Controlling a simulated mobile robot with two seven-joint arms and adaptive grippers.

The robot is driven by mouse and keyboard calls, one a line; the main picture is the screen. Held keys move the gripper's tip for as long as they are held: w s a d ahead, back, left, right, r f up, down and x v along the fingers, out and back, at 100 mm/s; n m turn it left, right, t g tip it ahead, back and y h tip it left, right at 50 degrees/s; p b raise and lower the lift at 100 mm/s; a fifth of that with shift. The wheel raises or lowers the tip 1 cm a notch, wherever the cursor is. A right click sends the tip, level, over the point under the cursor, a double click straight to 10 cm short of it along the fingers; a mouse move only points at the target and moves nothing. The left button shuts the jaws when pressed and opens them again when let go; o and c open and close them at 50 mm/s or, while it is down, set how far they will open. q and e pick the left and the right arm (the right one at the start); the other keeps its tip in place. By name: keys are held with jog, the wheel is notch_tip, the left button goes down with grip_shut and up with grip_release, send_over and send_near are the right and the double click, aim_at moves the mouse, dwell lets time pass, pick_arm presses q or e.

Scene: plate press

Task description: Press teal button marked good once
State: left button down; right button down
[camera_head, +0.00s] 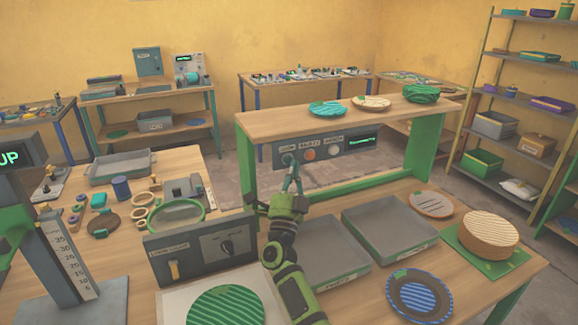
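The control panel (348,156) is a dark box under the raised wooden shelf. It has a row of round buttons under small labels and a lit green display (362,142) at its right. The teal button (287,159) is the leftmost; its label is too small to read surely. An orange button (309,154) and a pale button (334,152) sit to its right. My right gripper (291,168) points up at the panel, fingers together and empty, with its tips at or just in front of the teal button. Contact cannot be told. My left gripper is not in view.
Below the panel, two grey trays (390,228) and (334,252) lie on the bench. Plates (327,108) and a green bundle (421,93) rest on the shelf. A striped blue plate (419,296) lies at the front.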

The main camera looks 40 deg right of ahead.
dwell(1.2)
jog(key=shift+w, duration=0.1)
jog(key=shift+w+d+b, duration=0.15)
jog(key=shift+w+b, duration=0.15)
jog(key=shift+w, duration=0.1)
jog(key=shift+w+d+b, duration=0.1)
jog(key=shift+w+b, duration=0.2)
jog(key=shift+b, duration=0.05)
dwell(0.7)
dwell(0.3)
jog(key=shift+s+a+p, duration=0.25)
jog(key=shift+s+p, duration=0.35)
jog(key=shift+s, duration=0.15)
